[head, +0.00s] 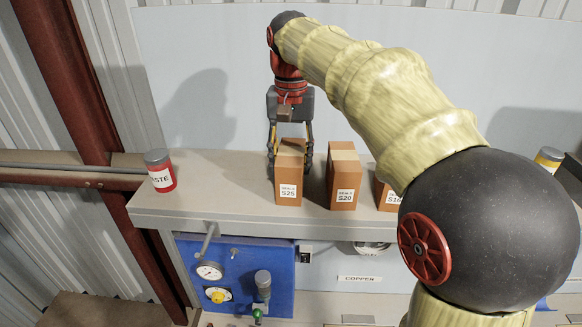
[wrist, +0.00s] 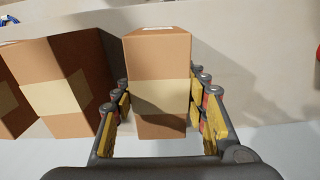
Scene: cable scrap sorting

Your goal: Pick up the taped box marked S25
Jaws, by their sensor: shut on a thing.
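The taped box marked S25 (head: 289,180) stands upright on the shelf in the head view, leftmost of the boxes. My gripper (head: 290,155) reaches down over it from behind, one finger on each side of its upper part. In the wrist view the S25 box (wrist: 158,58), with its pale tape band, sits between the fingers of my gripper (wrist: 160,105). The gripper is shut on the box. The box's underside is hidden, so I cannot tell whether it touches the shelf.
The S20 box (head: 343,182) stands close on the right, with another box (head: 386,195) partly behind my arm. The shelf (head: 225,190) is clear between can and S25. A blue gauge panel (head: 240,285) is below.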

